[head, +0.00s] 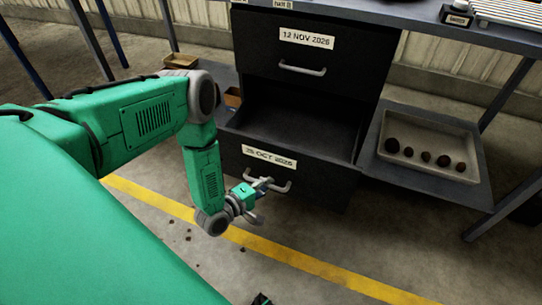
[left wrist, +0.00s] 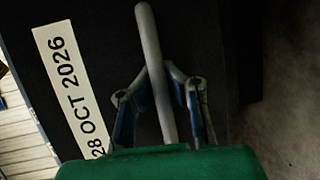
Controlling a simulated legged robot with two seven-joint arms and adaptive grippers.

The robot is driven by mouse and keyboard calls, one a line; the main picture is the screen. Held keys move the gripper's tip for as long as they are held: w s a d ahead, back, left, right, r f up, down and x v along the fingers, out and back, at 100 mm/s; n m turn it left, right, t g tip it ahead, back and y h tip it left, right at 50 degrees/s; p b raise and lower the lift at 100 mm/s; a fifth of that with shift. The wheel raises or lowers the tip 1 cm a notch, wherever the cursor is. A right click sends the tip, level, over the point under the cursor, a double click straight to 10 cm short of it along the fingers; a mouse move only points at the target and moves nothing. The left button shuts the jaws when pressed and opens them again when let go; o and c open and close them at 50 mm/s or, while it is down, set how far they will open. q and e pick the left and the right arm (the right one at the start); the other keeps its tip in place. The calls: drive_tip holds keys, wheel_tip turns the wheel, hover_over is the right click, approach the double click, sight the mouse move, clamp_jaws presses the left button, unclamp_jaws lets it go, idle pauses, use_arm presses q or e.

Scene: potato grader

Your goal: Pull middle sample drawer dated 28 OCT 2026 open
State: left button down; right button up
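The drawer labelled 28 OCT 2026 (head: 320,187) stands pulled out from the dark cabinet, its inside showing as a dark open space. Its label shows in the left wrist view (left wrist: 70,85). Its pale bar handle (head: 283,187) is on the front, and it runs between the fingers in the left wrist view (left wrist: 150,45). My left gripper (head: 262,192) is at this handle. In the left wrist view its two fingers (left wrist: 157,75) close in on both sides of the bar, tips against it.
Above is a shut drawer labelled 12 NOV 2026 (head: 307,39) with its own handle. A tray (head: 436,125) with several dark potatoes sits on a shelf at right. A yellow line (head: 290,257) crosses the floor, with small crumbs nearby. Table legs stand at both sides.

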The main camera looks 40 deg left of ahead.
use_arm(q)
drive_tip(key=shift+s+a, duration=0.25)
drive_tip(key=shift+a, duration=0.1)
drive_tip(key=c, duration=1.6)
unclamp_jaws()
drive_tip(key=shift+o, duration=0.2)
drive_tip(key=shift+f, duration=0.1)
drive_tip(key=shift+s+d, duration=0.1)
drive_tip(key=shift+s, duration=0.35)
drive_tip(key=v, duration=1.1)
